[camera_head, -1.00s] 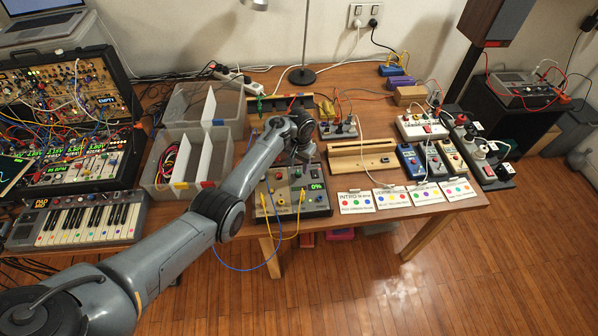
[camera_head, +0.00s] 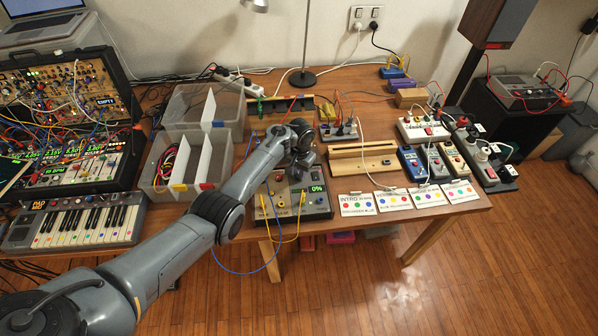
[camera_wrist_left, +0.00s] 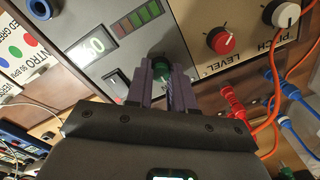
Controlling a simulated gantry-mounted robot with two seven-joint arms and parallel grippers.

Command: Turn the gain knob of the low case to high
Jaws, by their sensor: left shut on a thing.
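My left gripper (camera_head: 302,165) is over a grey box with a 0% display (camera_head: 317,187) at the front of the table. A low case (camera_head: 70,165) with green readouts lies at the left in the head view; no gain label is legible. My right gripper is not in view.
Yellow and blue cables hang off the grey box's front. Divided clear bins (camera_head: 187,158) stand at its left, a wooden rack (camera_head: 362,155) behind right, song cards (camera_head: 411,197) at its right. A keyboard (camera_head: 78,222) lies front left. In the wrist view plugs and cables crowd the right.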

